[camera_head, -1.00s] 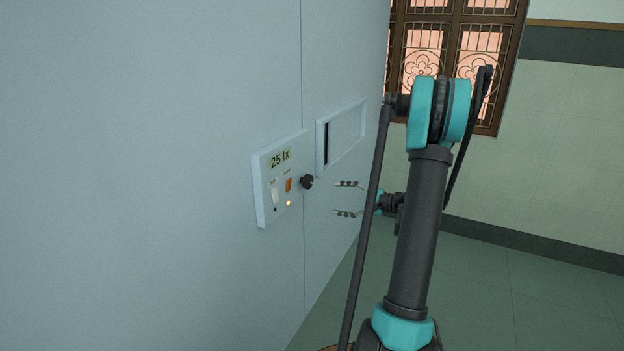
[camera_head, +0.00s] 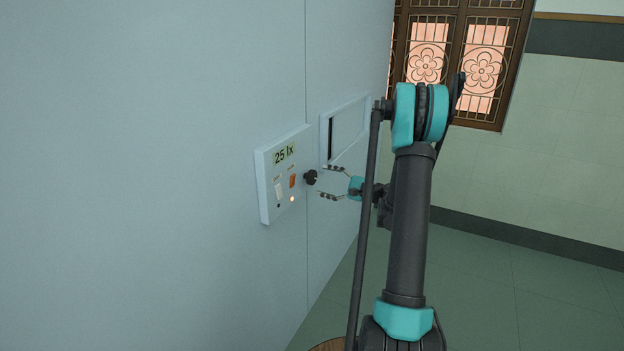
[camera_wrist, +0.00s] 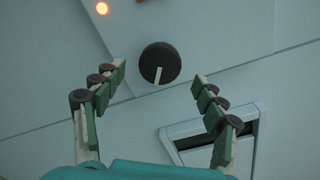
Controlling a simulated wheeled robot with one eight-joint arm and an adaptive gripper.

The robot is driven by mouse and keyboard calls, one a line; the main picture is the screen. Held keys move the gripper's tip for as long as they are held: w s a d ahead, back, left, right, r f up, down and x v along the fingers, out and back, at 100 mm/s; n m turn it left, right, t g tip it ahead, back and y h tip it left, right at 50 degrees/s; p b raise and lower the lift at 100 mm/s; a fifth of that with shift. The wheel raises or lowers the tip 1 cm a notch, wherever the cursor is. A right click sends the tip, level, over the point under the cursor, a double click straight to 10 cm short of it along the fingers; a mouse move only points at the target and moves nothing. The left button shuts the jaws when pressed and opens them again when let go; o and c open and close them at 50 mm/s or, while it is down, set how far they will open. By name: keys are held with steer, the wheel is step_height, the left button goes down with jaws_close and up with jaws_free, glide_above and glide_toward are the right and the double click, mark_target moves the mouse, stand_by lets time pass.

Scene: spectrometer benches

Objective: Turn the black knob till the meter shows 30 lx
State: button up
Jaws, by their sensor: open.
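The black knob (camera_head: 311,177) sticks out from the right side of the control panel (camera_head: 265,203). In the wrist view the knob (camera_wrist: 160,62) is round, with a white pointer line running down from its middle. The meter (camera_head: 284,154) at the top of the panel reads 25 lx. My gripper (camera_head: 325,181) is open and empty, with its fingers pointing at the knob. In the wrist view my gripper (camera_wrist: 160,72) has one finger on each side of the knob, with gaps between, and its tips appear not to touch it.
The panel also carries an orange switch (camera_head: 292,181), a white switch (camera_head: 278,190) and a lit lamp (camera_head: 292,199). A framed recess (camera_head: 347,130) is in the pale wall to the right of the knob. A barred window (camera_head: 470,60) is behind my arm.

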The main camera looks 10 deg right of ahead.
mark_target(314, 178)
steer(key=x, duration=0.5)
steer(key=shift+w+a, duration=0.2)
steer(key=shift+a, duration=0.15)
steer(key=c, duration=1.1)
steer(key=shift+n, duration=1)
steer(key=shift+c, duration=0.3)
steer(key=o, duration=1.2)
steer(key=shift+c, duration=0.2)
steer(key=shift+d, duration=0.1)
steer(key=v, duration=1.2)
